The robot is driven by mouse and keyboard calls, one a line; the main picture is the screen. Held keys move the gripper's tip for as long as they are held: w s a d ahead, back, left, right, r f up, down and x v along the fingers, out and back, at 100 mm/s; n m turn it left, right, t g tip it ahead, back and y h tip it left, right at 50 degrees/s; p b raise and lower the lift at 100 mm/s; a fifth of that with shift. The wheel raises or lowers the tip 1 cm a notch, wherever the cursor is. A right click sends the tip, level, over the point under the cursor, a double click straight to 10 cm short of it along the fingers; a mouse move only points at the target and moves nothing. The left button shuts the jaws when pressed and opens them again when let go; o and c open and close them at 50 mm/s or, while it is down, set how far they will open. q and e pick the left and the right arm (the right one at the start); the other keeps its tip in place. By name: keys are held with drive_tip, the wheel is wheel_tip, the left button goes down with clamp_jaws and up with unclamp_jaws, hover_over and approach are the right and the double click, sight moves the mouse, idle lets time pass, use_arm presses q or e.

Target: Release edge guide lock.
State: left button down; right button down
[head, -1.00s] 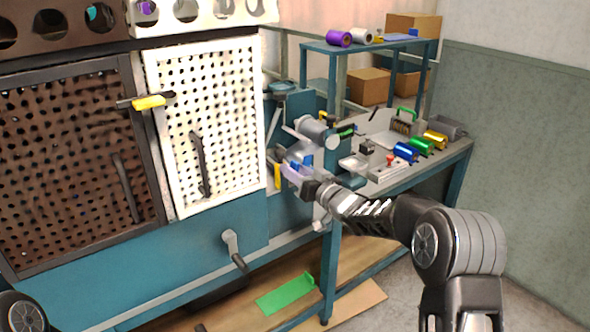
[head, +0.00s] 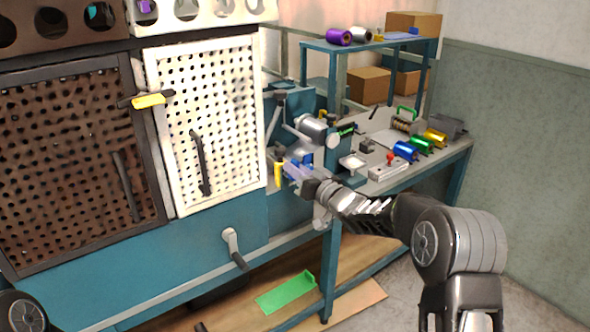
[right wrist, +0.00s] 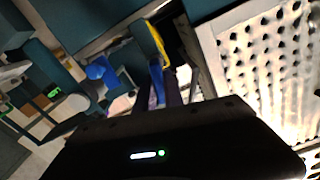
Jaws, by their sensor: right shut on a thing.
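My right gripper (head: 296,172) reaches in from the right to the teal machine's end, beside the pale perforated door. It is shut on a small blue lever (right wrist: 157,80), which shows between its two fingers in the right wrist view. I take this blue part for the edge guide lock, though its label or shape is too small to read. A yellow part (right wrist: 157,40) stands just beyond the fingertips; in the head view it is the upright yellow piece (head: 278,174) left of them. A second blue part (right wrist: 100,70) lies left of the fingers. My left gripper is out of view.
The pale perforated door (head: 205,125) stands close left of the gripper. A grey cylinder (head: 311,127) sits just above it. Blue, green and yellow rolls (head: 405,151) lie on the bench to the right. A crank handle (head: 233,250) juts out below.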

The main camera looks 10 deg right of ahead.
drive_tip(key=n+b, duration=0.1)
drive_tip(key=b, duration=0.1)
drive_tip(key=n+b, duration=0.1)
drive_tip(key=shift+s+a+f+b, duration=0.1)
drive_tip(key=shift+a+f+b, duration=0.15)
drive_tip(key=shift+b, duration=0.15)
drive_tip(key=shift+r+n, duration=0.15)
drive_tip(key=shift+n, duration=0.35)
drive_tip(key=shift+r, duration=0.15)
drive_tip(key=c, duration=1.4)
unclamp_jaws()
drive_tip(key=shift+c, duration=0.2)
drive_tip(key=shift+s, duration=0.1)
drive_tip(key=b+v, duration=0.1)
drive_tip(key=v, duration=0.6)
drive_tip(key=shift+s, duration=0.3)
